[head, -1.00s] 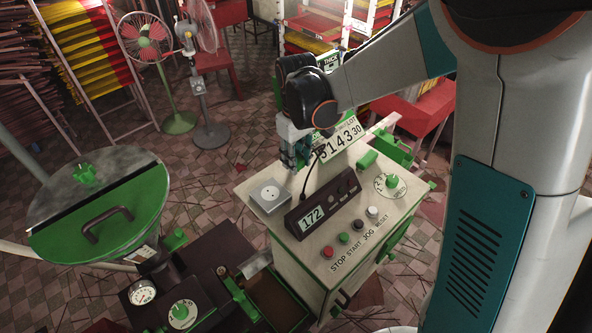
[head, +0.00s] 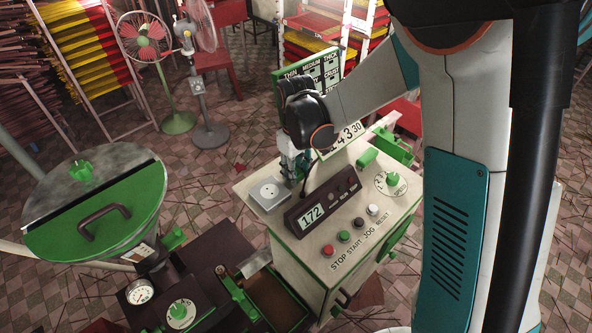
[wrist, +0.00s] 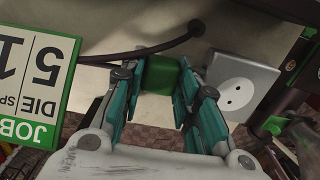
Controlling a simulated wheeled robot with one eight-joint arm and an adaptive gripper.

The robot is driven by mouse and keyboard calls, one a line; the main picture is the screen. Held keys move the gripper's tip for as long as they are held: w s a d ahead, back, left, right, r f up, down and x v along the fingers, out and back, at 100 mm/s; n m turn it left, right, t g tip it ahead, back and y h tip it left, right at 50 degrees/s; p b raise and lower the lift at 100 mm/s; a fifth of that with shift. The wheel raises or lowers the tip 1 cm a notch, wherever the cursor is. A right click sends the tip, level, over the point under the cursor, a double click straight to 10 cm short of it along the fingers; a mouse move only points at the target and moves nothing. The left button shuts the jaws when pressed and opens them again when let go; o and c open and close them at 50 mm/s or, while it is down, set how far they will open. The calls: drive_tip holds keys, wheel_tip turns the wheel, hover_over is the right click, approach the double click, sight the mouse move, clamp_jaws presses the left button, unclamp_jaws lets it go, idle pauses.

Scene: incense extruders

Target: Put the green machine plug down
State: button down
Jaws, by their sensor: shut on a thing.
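My gripper (wrist: 158,88) is shut on the green machine plug (wrist: 160,73), a small green block between the teal fingers in the wrist view. In the head view my gripper (head: 292,168) is at the back left edge of the cream cabinet's top (head: 335,225), just behind the grey socket plate (head: 268,193). The plug is not clear there. The socket plate also shows in the wrist view (wrist: 242,86), to the right of the plug and apart from it, with two bare holes. Whether the plug touches the cabinet cannot be told.
A black display box (head: 322,206) reading 172 and several buttons stand on the cabinet beside the socket. A black cable (wrist: 140,50) runs near my fingers. A job board (wrist: 38,75) is close on the left in the wrist view. A green-lidded drum (head: 110,215) stands left.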

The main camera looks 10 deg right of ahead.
drive_tip(key=shift+f+b, duration=0.3)
drive_tip(key=shift+f, duration=0.1)
drive_tip(key=c, duration=1.2)
unclamp_jaws()
drive_tip(key=shift+r, duration=0.1)
drive_tip(key=shift+r+p, duration=0.6)
drive_tip(key=shift+p, duration=0.1)
wheel_tip(320, 180, up, 12)
drive_tip(key=p, duration=0.1)
drive_tip(key=shift+s+d+r+m+t, duration=1.25)
drive_tip(key=shift+s+d, duration=0.65)
drive_tip(key=shift+s, duration=1.3)
drive_tip(key=shift+s+d+r+m+t, duration=1.25)
drive_tip(key=shift+s+d, duration=0.65)
drive_tip(key=shift+s, duration=1.35)
drive_tip(key=shift+s+d+r+m+t, duration=1)
drive_tip(key=shift+s+d+r, duration=0.65)
drive_tip(key=shift+s, duration=1.55)
